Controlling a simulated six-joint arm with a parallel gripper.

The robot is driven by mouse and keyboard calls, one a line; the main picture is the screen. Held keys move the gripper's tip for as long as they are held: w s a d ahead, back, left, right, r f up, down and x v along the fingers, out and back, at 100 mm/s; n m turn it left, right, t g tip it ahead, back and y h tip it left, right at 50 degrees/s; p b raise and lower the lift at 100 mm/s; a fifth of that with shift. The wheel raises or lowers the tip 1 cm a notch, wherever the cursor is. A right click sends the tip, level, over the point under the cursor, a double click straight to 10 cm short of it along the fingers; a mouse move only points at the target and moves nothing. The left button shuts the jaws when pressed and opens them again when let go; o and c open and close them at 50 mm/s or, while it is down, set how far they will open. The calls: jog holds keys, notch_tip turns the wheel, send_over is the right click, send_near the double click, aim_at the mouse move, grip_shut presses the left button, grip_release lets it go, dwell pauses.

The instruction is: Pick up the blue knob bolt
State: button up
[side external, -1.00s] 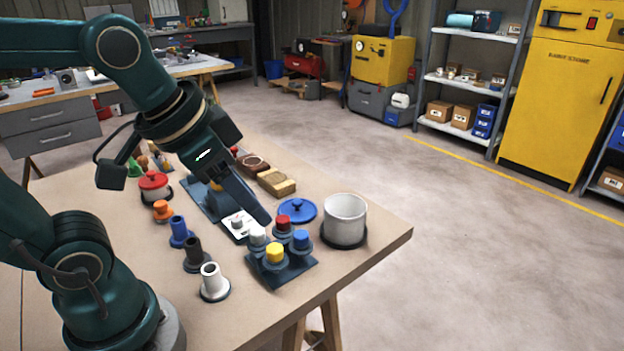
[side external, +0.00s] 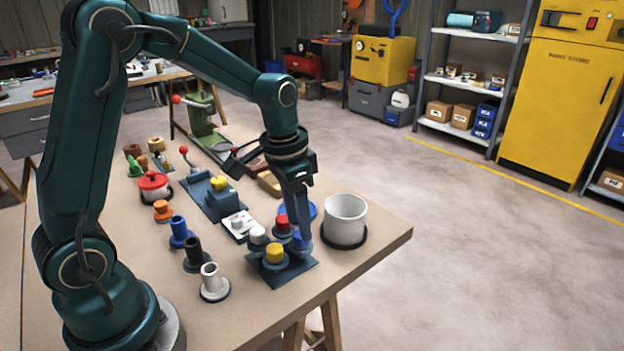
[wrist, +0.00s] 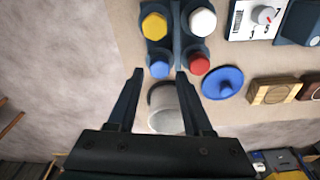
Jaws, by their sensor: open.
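The blue knob bolt (wrist: 160,69) stands in a dark square rack (side external: 262,273) with a yellow knob bolt (side external: 275,253), a white one (side external: 258,236) and a red one (side external: 282,224). In the side view the blue knob is mostly hidden behind my gripper's fingers. My gripper (wrist: 160,73) points down over the rack and is open, with nothing held. In the wrist view the blue knob shows between the two fingertips, with the red knob (wrist: 199,65) just outside the right finger. I cannot tell exactly how far the fingertips are above the rack.
A grey pot (side external: 345,218) stands close to the right of the rack. A blue lid (wrist: 222,82) lies nearby, beside the red knob in the wrist view. A row of orange, blue, black and white pegs (side external: 197,256) stands to the left. The front table corner is clear.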

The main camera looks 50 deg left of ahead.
aim_at(301, 246)
jog(key=shift+w+f, duration=0.15)
jog(key=shift+f, duration=1.1)
grip_shut()
jog(key=shift+r, duration=0.1)
